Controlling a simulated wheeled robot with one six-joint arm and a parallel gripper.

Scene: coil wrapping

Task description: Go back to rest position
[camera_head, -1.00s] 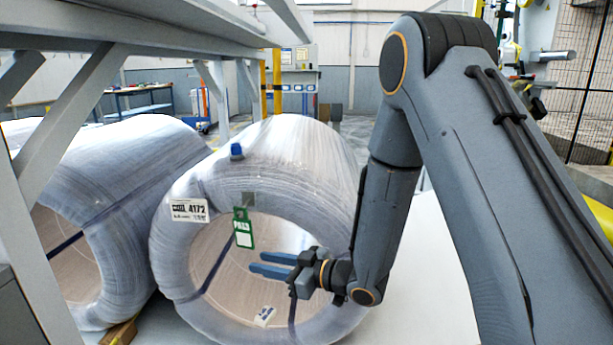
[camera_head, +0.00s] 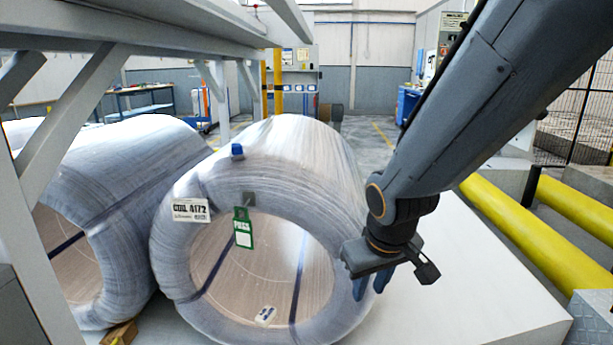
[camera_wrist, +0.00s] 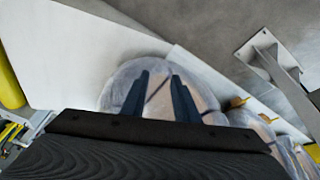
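My gripper (camera_head: 369,291) hangs in front of the right rim of the wrapped coil (camera_head: 310,150), its blue fingers pointing down. The fingers are apart with nothing between them; they also show apart in the wrist view (camera_wrist: 160,78). The coil lies on its side with its open bore facing me. In the wrist view, the coil (camera_wrist: 122,82) lies behind the fingers.
A second wrapped coil (camera_head: 130,165) lies at the left. A grey steel frame (camera_head: 75,100) stands over the left side. Yellow barrier rails (camera_head: 540,235) and a mesh fence (camera_head: 580,110) are at the right. The pale platform (camera_head: 470,300) right of the coil is clear.

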